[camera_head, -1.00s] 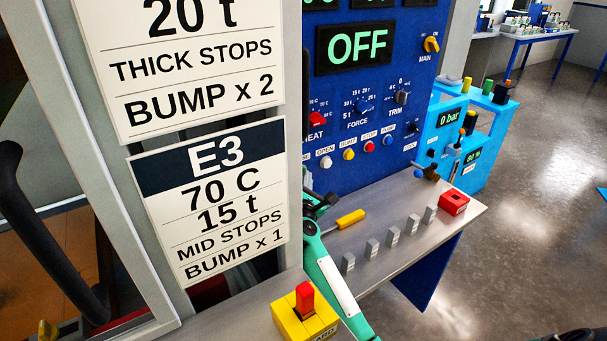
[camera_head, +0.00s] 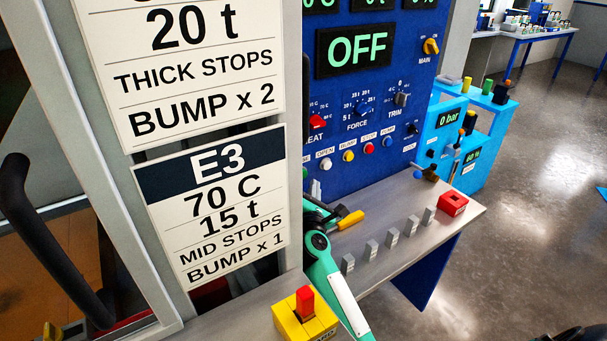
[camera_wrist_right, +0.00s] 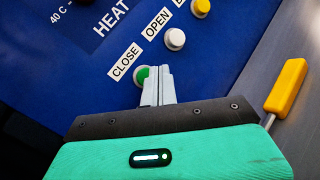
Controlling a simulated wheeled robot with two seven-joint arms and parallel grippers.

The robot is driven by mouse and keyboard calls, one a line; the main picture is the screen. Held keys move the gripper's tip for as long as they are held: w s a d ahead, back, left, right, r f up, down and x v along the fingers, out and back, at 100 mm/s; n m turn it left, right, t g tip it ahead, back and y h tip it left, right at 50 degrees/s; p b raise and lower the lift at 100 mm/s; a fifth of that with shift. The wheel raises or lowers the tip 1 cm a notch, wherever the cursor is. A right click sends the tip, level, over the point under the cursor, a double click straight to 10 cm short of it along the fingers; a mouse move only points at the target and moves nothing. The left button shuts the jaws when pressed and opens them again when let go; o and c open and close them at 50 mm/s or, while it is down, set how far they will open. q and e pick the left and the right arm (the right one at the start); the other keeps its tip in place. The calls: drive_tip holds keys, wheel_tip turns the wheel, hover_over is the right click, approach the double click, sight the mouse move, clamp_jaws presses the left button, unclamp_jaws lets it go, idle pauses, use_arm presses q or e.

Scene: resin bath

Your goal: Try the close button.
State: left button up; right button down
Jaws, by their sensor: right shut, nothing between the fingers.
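The green close button (camera_wrist_right: 142,74) sits on the blue panel below the CLOSE label (camera_wrist_right: 124,62) in the right wrist view. My right gripper (camera_wrist_right: 158,68) is shut and empty, with its pale fingertips over the right part of the button. I cannot tell whether they touch it. My left gripper is not in view.
The white open button (camera_wrist_right: 174,39) is close beside the fingers. A yellow handle (camera_head: 350,219) lies on the grey shelf near my right wrist, with several grey blocks and a red block (camera_head: 452,204). The panel display (camera_head: 354,48) reads OFF.

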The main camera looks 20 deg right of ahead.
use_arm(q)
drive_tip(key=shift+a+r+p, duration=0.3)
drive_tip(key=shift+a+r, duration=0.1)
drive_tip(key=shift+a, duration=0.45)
use_arm(e)
drive_tip(key=s, duration=0.2)
drive_tip(key=shift+s+d, duration=0.2)
drive_tip(key=shift+s, duration=0.2)
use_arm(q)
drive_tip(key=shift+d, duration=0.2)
